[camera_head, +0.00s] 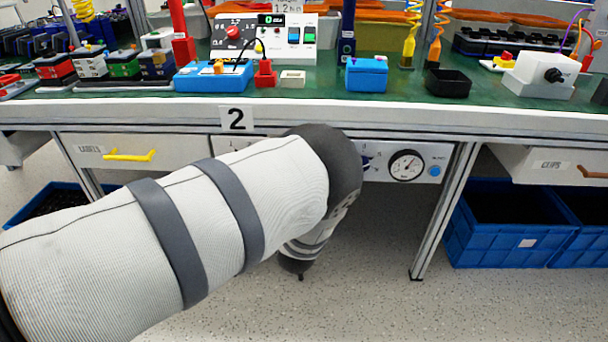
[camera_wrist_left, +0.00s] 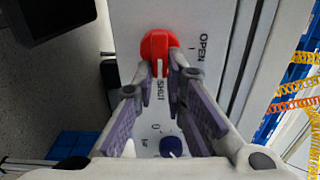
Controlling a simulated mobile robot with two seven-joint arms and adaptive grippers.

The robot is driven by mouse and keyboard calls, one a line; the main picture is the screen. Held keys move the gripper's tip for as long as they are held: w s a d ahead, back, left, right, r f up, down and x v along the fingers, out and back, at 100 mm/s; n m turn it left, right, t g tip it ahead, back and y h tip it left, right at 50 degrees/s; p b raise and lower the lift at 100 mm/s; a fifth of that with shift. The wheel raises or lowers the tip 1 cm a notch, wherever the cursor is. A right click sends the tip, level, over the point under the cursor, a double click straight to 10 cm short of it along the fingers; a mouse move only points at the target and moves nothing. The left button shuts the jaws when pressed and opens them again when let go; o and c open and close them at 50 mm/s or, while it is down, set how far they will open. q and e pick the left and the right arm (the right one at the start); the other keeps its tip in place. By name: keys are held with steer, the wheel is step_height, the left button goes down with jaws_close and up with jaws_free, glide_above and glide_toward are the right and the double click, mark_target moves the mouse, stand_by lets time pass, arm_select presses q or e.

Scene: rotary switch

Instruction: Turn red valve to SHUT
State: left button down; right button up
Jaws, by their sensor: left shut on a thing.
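The red valve (camera_wrist_left: 158,44) is a rounded knob on a white panel (camera_wrist_left: 130,15) in the left wrist view. A thin white mark on its lower part points toward the word SHUT just below. The word OPEN stands to its right. My left gripper (camera_wrist_left: 159,76) is shut on the valve, with a fingertip on each side of its lower part. In the head view my left arm covers the valve and the gripper. My right gripper is in neither view.
A blue knob (camera_wrist_left: 171,146) sits below the valve in the wrist view. In the head view, the panel's gauge (camera_head: 406,165) shows right of my arm, under the workbench edge (camera_head: 420,118). A drawer with a yellow handle (camera_head: 130,155) is at left; blue crates (camera_head: 490,240) stand at right.

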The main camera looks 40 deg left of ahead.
arm_select(q)
steer(key=shift+s+f, duration=0.1)
steer(key=c, duration=1.6)
jaws_free()
steer(key=shift+c, duration=0.2)
steer(key=v, duration=1.2)
